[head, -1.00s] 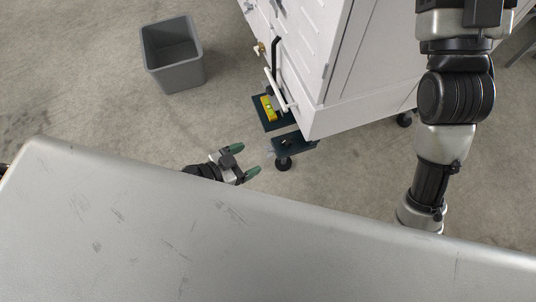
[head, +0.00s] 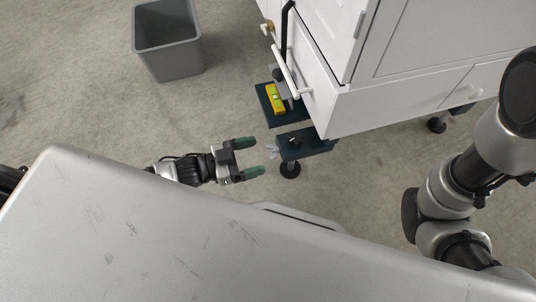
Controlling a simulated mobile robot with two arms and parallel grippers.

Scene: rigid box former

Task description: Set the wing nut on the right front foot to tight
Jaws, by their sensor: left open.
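A foot with a round black pad (head: 290,170) stands under a dark bracket (head: 308,148) at the near corner of the white machine. A small pale winged shape, apparently the wing nut (head: 272,149), shows at the bracket's left edge. Its tightness cannot be told. My left gripper (head: 261,156) is open and empty, its two green-tipped fingers pointing right towards the wing nut, just short of it in the picture. My right arm shows at the right, but its gripper is out of view.
The white machine (head: 410,100) stands upper right, with another foot (head: 437,125) farther right. A yellow level (head: 275,98) lies on a dark plate (head: 264,100). A grey bin (head: 170,62) stands upper left.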

